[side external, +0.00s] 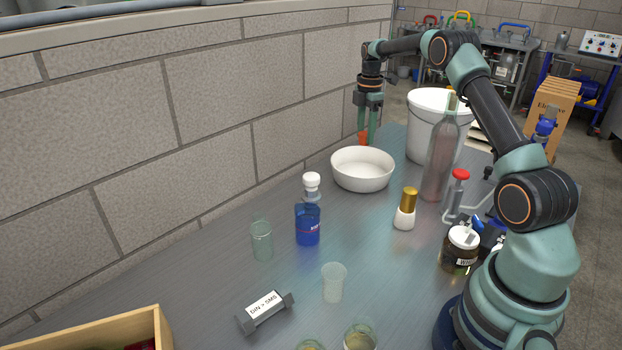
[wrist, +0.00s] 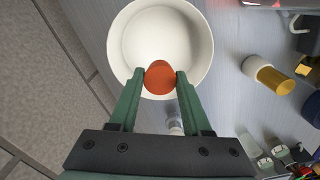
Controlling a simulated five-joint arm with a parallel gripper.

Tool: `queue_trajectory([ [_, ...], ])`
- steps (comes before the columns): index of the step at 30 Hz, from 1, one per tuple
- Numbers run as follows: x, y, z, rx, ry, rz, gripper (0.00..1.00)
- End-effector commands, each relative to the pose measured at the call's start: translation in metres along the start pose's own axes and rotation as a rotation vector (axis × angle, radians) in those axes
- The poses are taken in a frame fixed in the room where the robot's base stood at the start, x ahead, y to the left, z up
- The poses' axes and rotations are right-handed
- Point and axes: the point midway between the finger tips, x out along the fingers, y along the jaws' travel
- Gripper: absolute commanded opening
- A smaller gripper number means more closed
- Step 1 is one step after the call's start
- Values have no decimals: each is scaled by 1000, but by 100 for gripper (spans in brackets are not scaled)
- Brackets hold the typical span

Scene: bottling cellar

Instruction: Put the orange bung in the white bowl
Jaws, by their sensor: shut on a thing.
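The orange bung (wrist: 160,77) is held between the green fingers of my gripper (wrist: 160,84) in the wrist view. In the side view my gripper (side external: 368,136) points down, with the bung (side external: 362,137) at its fingertips. The white bowl (side external: 362,179) stands on the bench, and my gripper is above its far side there. In the wrist view the bung overlaps the near rim of the bowl (wrist: 203,50). The visible inside of the bowl is empty. The bung appears above the rim, apart from the bowl.
A white bucket (side external: 428,128) and a tall bottle (side external: 440,160) stand right of the bowl. A gold-capped bottle (side external: 405,210), a blue bottle (side external: 307,224) and a glass (side external: 261,241) stand nearer. A block wall (side external: 230,90) runs along the left.

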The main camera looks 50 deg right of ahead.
Motion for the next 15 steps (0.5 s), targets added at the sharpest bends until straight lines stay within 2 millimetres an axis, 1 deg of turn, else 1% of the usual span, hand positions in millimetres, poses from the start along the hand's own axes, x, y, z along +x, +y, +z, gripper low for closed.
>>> queue_trajectory([
  [3,15,-1,0,0,1,-4,0],
  [15,57,-1,0,0,0,-3,0],
])
